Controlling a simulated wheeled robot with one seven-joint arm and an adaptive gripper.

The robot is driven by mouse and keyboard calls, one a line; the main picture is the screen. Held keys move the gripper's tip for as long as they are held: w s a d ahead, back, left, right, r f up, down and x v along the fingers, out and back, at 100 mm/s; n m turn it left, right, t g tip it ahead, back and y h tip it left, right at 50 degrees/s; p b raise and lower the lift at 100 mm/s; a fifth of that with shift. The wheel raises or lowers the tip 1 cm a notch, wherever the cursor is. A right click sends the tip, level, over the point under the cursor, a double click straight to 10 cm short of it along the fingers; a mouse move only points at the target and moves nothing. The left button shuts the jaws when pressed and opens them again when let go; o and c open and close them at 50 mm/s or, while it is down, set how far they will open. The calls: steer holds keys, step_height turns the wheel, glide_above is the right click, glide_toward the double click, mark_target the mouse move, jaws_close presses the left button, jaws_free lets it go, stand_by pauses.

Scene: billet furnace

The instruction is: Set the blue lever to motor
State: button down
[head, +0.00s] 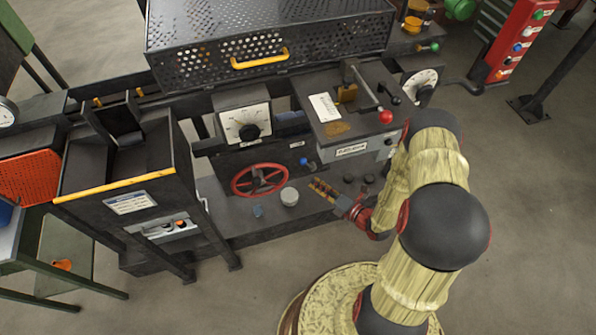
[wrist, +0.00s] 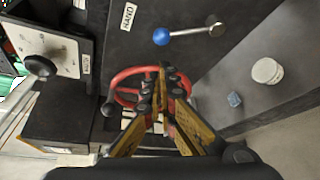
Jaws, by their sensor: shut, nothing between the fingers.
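The blue lever has a blue ball (wrist: 161,36) on a short metal rod running to a round pivot (wrist: 216,27) on the dark panel. In the wrist view the ball is on the left end of the rod, on the side of the HAND label (wrist: 128,16); no motor label is readable. In the head view the blue ball (head: 303,161) is small, right of the red handwheel. My gripper (head: 314,182) is shut and empty, just below the ball in the head view. In the wrist view its fingertips (wrist: 163,72) are below the ball and look apart from it.
The red handwheel (head: 259,180) is close by and lies behind my fingers in the wrist view. A pale round cap (head: 289,196) and a small blue block (head: 258,211) rest on the ledge. A red-knobbed lever (head: 385,117) stands above right. A white dial (head: 246,124) is above.

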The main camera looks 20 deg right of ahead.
steer(key=b+x, duration=0.3)
steer(key=x, duration=0.7)
stand_by(0.4)
steer(key=shift+d+r+m, duration=0.3)
steer(key=shift+d+r, duration=0.1)
steer(key=d+r+m+t+y+p, duration=0.1)
steer(key=d+r+m+p, duration=0.1)
steer(key=d, duration=0.8)
steer(key=shift+m+t+y, duration=0.3)
steer(key=shift+m+y, duration=0.1)
steer(key=shift+m, duration=0.1)
